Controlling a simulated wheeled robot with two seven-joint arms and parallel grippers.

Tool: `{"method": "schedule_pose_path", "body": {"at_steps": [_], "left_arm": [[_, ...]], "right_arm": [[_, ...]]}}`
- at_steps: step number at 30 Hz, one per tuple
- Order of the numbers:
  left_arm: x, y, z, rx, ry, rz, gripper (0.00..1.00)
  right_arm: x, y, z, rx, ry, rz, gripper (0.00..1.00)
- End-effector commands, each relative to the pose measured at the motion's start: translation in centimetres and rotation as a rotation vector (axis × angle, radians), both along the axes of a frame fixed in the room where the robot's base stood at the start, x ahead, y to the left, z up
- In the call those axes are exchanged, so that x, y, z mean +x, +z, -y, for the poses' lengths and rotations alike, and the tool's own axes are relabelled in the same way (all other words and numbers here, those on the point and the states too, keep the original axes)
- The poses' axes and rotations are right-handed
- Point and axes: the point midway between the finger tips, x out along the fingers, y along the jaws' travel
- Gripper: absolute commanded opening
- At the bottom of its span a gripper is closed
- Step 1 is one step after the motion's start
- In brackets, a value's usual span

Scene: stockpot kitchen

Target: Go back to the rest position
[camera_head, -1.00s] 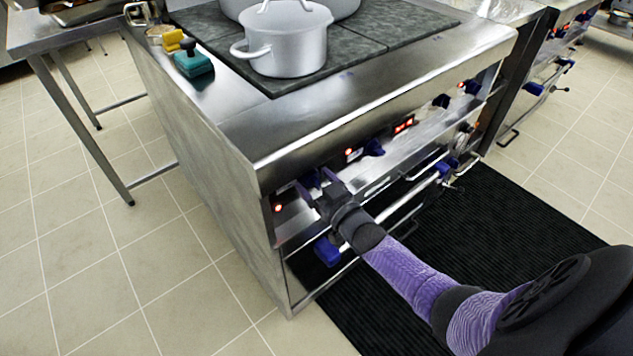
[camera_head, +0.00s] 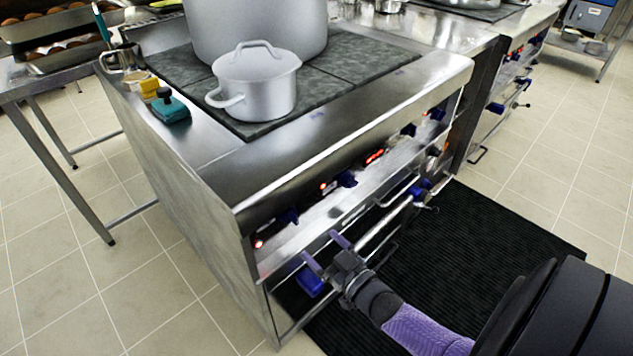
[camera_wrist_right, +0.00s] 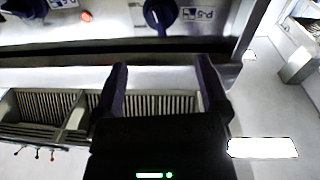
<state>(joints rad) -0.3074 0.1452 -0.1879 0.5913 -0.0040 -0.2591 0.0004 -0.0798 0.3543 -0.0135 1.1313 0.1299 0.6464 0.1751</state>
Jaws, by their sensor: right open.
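My right gripper (camera_head: 325,252) is in front of the stove's control panel, low near its left end. Its two fingers are apart with nothing between them, and it is clear of the blue knobs. In the right wrist view the open fingers (camera_wrist_right: 160,85) point at the panel, with a blue knob (camera_wrist_right: 160,14) beyond them and slatted vents below. My left gripper is not in view.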

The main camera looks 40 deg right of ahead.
Motion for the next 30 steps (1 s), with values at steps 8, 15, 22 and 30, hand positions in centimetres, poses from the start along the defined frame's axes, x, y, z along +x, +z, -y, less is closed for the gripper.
{"method": "schedule_pose_path", "body": {"at_steps": [8, 15, 22, 30], "left_arm": [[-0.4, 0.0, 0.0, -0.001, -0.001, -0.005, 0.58], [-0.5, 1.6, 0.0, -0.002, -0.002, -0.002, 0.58], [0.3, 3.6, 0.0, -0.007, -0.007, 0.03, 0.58], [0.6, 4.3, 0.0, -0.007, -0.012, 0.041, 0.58]], "right_arm": [[0.1, 0.0, 0.0, 0.0, 0.0, 0.0, 0.94], [-6.2, -8.7, -1.4, -0.026, -0.031, -0.419, 0.94], [-26.4, -19.5, -5.1, -0.126, 0.01, -1.236, 0.94], [-38.4, -20.3, -6.8, -0.198, 0.078, -1.638, 0.94]]}}
